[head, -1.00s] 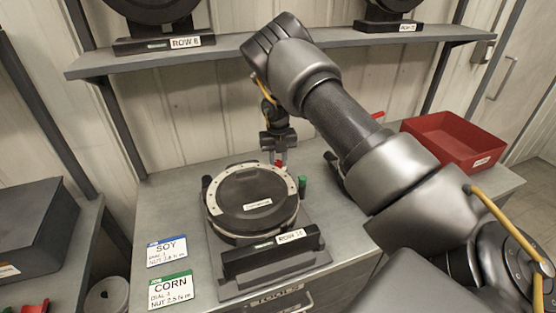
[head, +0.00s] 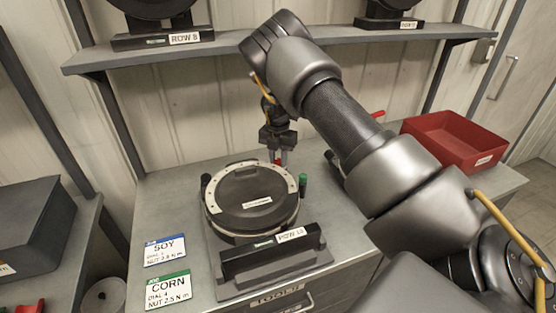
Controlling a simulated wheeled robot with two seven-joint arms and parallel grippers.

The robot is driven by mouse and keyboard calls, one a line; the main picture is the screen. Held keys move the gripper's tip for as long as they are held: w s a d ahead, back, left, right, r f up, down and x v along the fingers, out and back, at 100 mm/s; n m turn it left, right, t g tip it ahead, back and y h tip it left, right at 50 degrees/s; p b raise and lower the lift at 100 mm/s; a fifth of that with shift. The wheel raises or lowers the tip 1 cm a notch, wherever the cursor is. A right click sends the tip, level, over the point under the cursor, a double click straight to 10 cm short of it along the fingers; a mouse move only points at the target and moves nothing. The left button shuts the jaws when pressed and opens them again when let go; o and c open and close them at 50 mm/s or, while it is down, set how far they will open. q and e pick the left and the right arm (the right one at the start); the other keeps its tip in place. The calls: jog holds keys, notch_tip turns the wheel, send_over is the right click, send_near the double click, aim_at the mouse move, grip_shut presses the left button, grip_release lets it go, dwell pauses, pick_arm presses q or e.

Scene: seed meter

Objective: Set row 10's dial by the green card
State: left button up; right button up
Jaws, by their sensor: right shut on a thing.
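Row 10's seed meter (head: 250,206) is a round black unit with a pale ring around its top, in a dark stand on the grey bench. Its front label (head: 290,235) is blurred. The green card (head: 168,290) lies at the bench's front left and reads CORN, DIAL 4, NUT 2.5 N m. My right gripper (head: 279,157) points down at the meter's far rim, shut on a small red piece there, which looks like the dial's pointer. The fingers mostly hide it. My left gripper is out of view.
A blue SOY card (head: 165,250) lies behind the green one. A green-topped peg (head: 303,181) stands at the meter's right. A red bin (head: 455,140) is at the bench's right. A shelf (head: 230,50) with other meters runs above. My right arm covers the bench's right part.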

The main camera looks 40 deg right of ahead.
aim_at(278, 160)
jog(key=m, duration=0.3)
jog(key=shift+m, duration=2.1)
jog(key=o, duration=0.7)
jog(key=shift+r+b, duration=0.1)
jog(key=shift+b, duration=0.2)
notch_tip(278, 160, up, 7)
jog(key=shift+f+b, duration=0.2)
jog(key=shift+b, duration=0.75)
jog(key=shift+r, duration=0.4)
